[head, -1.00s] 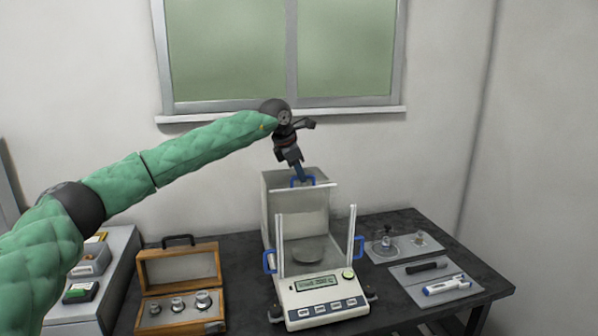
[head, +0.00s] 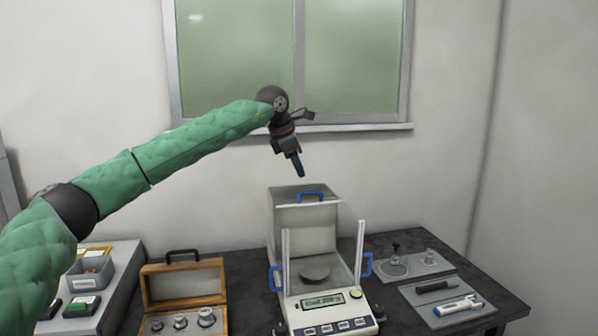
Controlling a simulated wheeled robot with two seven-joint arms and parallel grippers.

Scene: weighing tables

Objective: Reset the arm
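My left arm, in a green sleeve, reaches in from the left in the head view. My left gripper (head: 298,165) points down in the air above the balance, apart from it. Its fingers look close together, but from this angle I cannot tell whether they are open or shut. I see nothing hanging from it. The balance (head: 328,312) stands on the dark table with its glass draft shield, blue handles and round pan (head: 315,272). The blue top handle (head: 310,194) is just below the gripper. My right gripper is not in view.
A wooden case (head: 184,283) with several metal weights stands left of the balance. A grey side table (head: 125,262) with small boxes is further left. Trays with a glass vessel (head: 392,262) and a blue-and-white pen (head: 458,306) lie on the right. A window is behind.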

